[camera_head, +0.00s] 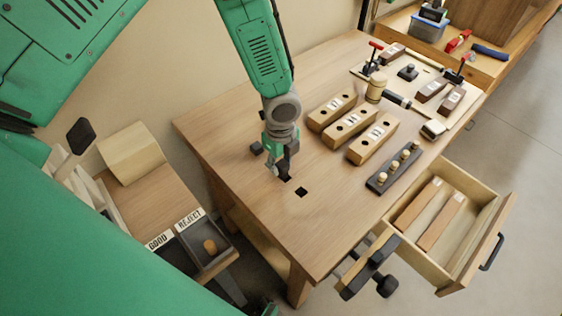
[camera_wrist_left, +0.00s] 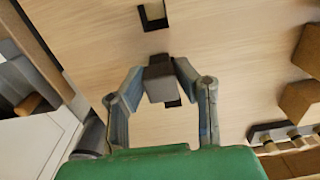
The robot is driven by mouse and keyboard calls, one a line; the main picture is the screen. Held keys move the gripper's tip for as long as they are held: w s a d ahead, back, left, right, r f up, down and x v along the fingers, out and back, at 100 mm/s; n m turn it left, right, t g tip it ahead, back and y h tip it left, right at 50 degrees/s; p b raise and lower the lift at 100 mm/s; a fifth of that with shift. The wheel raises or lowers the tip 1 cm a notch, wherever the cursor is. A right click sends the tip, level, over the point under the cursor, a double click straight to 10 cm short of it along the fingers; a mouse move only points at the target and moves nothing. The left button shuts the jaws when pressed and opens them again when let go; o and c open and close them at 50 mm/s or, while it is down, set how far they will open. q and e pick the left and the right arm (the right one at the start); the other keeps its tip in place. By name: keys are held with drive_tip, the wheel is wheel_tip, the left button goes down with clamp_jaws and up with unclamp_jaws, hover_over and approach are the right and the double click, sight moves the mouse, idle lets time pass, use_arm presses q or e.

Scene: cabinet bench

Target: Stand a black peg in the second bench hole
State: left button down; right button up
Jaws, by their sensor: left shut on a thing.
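My left gripper (camera_head: 282,170) points down over the bench (camera_head: 230,125), close to its left part. It is shut on a black peg, which shows as a dark grey block between the fingertips in the left wrist view (camera_wrist_left: 160,80). The peg's lower end is largely hidden in the head view, so I cannot tell whether it is in a hole. A bare square bench hole (camera_head: 301,192) lies just to the lower right of the gripper. My right gripper is not in view.
Wooden blocks (camera_head: 372,138) and a dark rack with pale dowels (camera_head: 394,169) stand to the right. An open drawer (camera_head: 480,222) and a vise (camera_head: 367,268) stick out at the front. GOOD and REJECT trays (camera_head: 207,243) are at the lower left.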

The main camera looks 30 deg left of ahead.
sight(283, 163)
use_arm(q)
drive_tip(key=shift+d, duration=0.4)
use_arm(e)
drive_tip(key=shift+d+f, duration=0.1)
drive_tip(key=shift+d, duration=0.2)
use_arm(q)
drive_tip(key=c, duration=1.2)
unclamp_jaws()
drive_tip(key=shift+o, duration=0.2)
drive_tip(key=shift+o, duration=0.8)
drive_tip(key=shift+a+f, duration=0.1)
drive_tip(key=shift+a, duration=0.05)
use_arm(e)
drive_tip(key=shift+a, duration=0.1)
use_arm(q)
wheel_tip(283, 163, up, 5)
drive_tip(key=p, duration=0.4)
drive_tip(key=shift+f, duration=0.15)
drive_tip(key=shift+r+p, duration=0.75)
drive_tip(key=shift+r, duration=0.45)
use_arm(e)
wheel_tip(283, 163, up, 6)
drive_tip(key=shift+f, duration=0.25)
use_arm(q)
drive_tip(key=shift+s+f, duration=0.1)
drive_tip(key=shift+s, duration=0.05)
